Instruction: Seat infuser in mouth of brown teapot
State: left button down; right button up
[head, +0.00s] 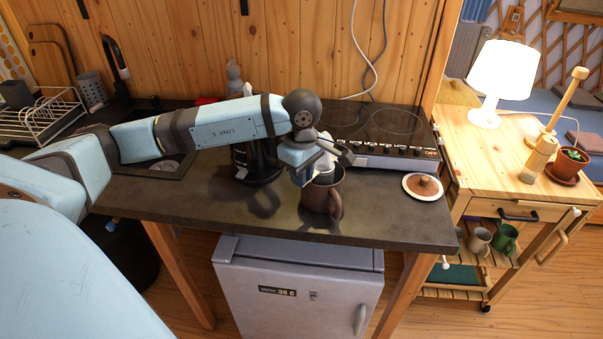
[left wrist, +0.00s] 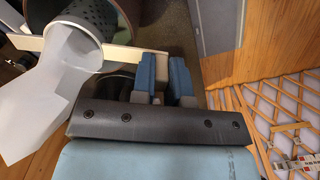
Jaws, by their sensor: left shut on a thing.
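The brown teapot (head: 322,199) stands upright near the counter's front edge, its handle toward the front right. My left gripper (head: 318,160) is just above its mouth, shut on the infuser (head: 326,170). The infuser's grey perforated basket (left wrist: 92,14) shows at the top left of the left wrist view, with a pale bar running from it to the blue fingers (left wrist: 165,78). A white, flared piece overlaps the basket there; I cannot tell what it belongs to. The basket is at the teapot's mouth; how deep it sits is hidden. My right gripper is out of view.
A brown lid (head: 424,185) lies on a white round plate right of the teapot. A black cooktop (head: 375,122) with knobs is behind. A dark appliance (head: 256,160) stands to the left. A lamp (head: 497,80) stands on the wooden side cart (head: 497,165).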

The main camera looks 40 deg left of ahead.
pick_arm(q)
jog(key=shift+f+b, duration=0.55)
jog(key=shift+f, duration=0.1)
jog(key=shift+c, duration=2.1)
grip_release()
jog(key=shift+r, duration=0.1)
jog(key=shift+r+p, duration=1.6)
jog(key=shift+r, duration=1.8)
notch_tip(320, 180, up, 2)
notch_tip(320, 180, up, 12)
jog(key=shift+b, duration=0.4)
jog(key=shift+f, duration=0.1)
